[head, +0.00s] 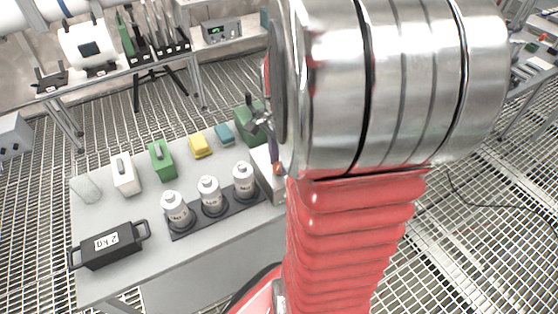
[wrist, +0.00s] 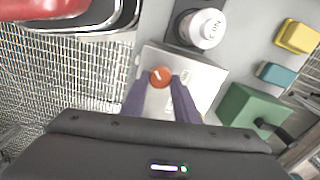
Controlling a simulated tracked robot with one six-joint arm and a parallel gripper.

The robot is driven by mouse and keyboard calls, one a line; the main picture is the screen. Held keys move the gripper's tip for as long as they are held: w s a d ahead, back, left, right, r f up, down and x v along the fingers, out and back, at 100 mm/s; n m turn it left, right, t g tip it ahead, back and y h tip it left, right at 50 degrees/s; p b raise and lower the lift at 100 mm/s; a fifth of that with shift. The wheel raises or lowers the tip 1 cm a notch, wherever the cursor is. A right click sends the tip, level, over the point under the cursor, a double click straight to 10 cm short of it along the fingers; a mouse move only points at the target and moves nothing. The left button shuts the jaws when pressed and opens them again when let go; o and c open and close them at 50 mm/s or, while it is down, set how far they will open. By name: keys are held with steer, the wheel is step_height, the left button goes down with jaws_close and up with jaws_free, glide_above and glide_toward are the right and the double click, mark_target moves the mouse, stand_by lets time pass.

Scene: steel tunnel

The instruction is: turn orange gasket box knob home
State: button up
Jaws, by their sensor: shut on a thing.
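The orange knob (wrist: 162,77) sits on the pale gasket box (wrist: 206,88) in the wrist view. It is round with a short pale line on its face, tilted in the picture. My gripper (wrist: 160,84) has its two purple fingers on either side of the knob and is shut on it. In the head view the box (head: 266,176) stands at the table's right end, largely hidden by my arm. A bit of the knob (head: 278,168) shows there below a purple finger. A small pale label is beside the knob on the box.
A white canister (wrist: 203,28) stands close to the box, one of several on a dark strip (head: 228,210). A green box (head: 246,118) stands behind, with teal (head: 224,133) and yellow (head: 199,146) blocks. A black 2 kg weight (head: 110,246) lies at the table's front left.

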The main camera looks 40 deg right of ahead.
steer(key=shift+w+a, duration=0.1)
steer(key=o, duration=1.1)
steer(key=shift+c, duration=0.2)
steer(key=shift+r, duration=0.1)
step_height(320, 180, up, 14)
steer(key=shift+f, duration=0.2)
